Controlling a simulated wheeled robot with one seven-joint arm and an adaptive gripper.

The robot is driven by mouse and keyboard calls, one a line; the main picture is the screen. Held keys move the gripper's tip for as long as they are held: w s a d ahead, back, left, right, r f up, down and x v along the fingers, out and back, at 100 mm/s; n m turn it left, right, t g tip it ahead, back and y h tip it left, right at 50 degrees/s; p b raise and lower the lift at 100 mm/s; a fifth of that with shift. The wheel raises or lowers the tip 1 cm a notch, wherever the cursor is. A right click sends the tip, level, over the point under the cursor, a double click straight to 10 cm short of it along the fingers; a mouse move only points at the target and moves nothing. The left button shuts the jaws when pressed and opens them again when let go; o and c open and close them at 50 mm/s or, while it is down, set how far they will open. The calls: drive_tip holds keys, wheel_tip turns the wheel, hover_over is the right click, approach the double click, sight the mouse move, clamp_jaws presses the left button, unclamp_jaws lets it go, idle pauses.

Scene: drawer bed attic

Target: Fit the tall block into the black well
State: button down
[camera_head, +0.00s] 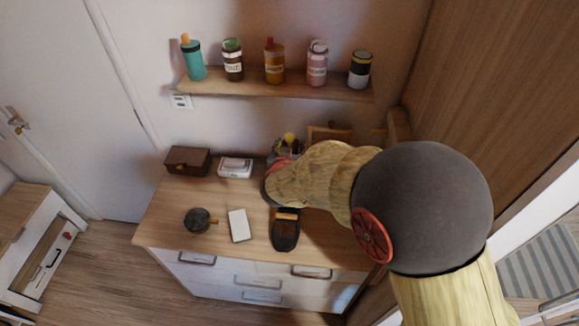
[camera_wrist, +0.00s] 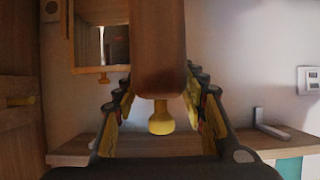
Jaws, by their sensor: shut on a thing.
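My gripper (camera_head: 288,145) is at the back of the dresser, partly hidden by my arm in the head view. In the wrist view, its fingers (camera_wrist: 160,112) are shut around the yellow knob (camera_wrist: 160,120) of the tall brown block (camera_wrist: 159,50). The wrist picture is upside down, so the block hangs below the knob. Its far end is out of frame there, and my arm hides the block in the head view. The black well (camera_head: 286,237) lies on the dresser's front part, nearer than my gripper, with a tan strip at its back edge.
On the dresser top (camera_head: 165,228) are a dark round pot (camera_head: 197,218), a white slab (camera_head: 239,225), a brown box (camera_head: 188,160) and a white box (camera_head: 235,168). A wall shelf (camera_head: 260,86) with several bottles is above. A wooden frame (camera_head: 330,135) stands at the back.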

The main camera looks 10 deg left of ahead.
drive_tip(key=shift+w+f+b, duration=0.1)
drive_tip(key=shift+f+b, duration=0.35)
drive_tip(key=shift+f, duration=2.85)
drive_tip(key=shift+f+b, duration=0.3)
drive_tip(key=shift+f, duration=0.3)
drive_tip(key=c, duration=1.2)
unclamp_jaws()
drive_tip(key=shift+o, duration=0.7)
